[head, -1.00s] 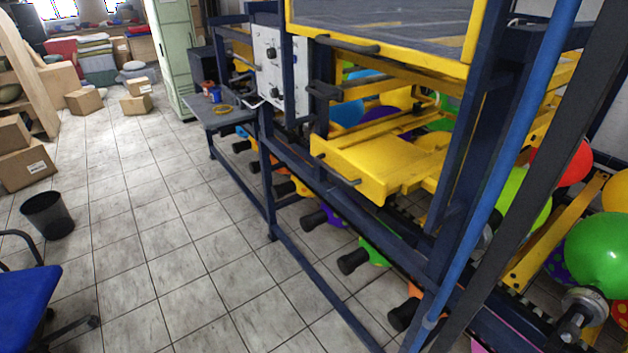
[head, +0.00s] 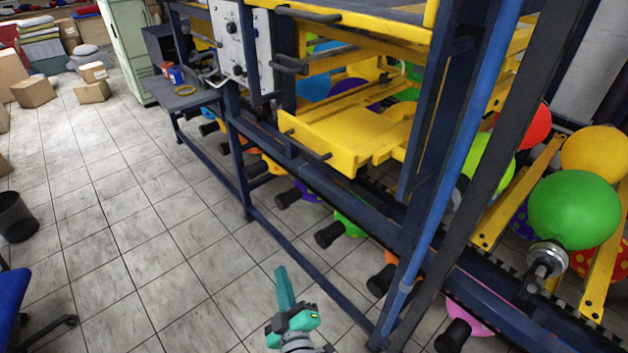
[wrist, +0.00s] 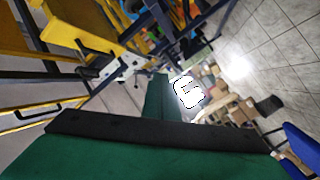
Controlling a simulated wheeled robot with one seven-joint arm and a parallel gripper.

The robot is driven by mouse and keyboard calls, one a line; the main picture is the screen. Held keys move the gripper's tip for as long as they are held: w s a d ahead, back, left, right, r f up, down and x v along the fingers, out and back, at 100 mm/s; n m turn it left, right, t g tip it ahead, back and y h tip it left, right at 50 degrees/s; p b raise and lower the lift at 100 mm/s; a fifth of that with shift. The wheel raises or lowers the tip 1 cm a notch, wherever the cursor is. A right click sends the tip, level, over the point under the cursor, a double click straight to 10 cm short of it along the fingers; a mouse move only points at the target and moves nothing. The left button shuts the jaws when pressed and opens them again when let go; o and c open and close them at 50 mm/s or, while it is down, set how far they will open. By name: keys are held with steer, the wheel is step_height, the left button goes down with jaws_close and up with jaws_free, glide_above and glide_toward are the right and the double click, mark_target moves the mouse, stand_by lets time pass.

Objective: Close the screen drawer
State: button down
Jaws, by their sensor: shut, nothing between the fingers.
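A yellow-framed flat panel with a grey top, which looks like the screen drawer (head: 370,24), is high on the blue machine frame (head: 420,125). A dark handle is on its front, and its top is cut off by the picture edge. A yellow tray (head: 345,140) with a dark handle juts out below it. My gripper (head: 283,285) is at the bottom middle of the head view, in front of the machine and apart from both. Its green fingers are shut and empty. In the wrist view my gripper (wrist: 162,97) points towards the room, with yellow machine parts (wrist: 70,22) at upper left.
A control panel (head: 243,45) stands left of the yellow parts. Dark rollers and balloons, including a green one (head: 575,208), line the machine low down. A blue chair (head: 12,310) and a black bin (head: 16,217) are at left. The tiled floor between is clear.

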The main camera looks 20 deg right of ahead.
steer(key=w+d+r+n+y, duration=0.2)
steer(key=w+d+r+n, duration=0.2)
steer(key=d+r+n, duration=0.35)
steer(key=w+d+r+n+y, duration=0.2)
steer(key=w+d+r+n, duration=0.2)
steer(key=d+r+n, duration=0.3)
steer(key=w+d+r, duration=0.1)
steer(key=w+r, duration=0.1)
steer(key=w, duration=0.9)
steer(key=shift+w+d+t, duration=0.2)
steer(key=shift+d+t, duration=0.1)
steer(key=shift+t, duration=0.1)
steer(key=shift+m, duration=0.25)
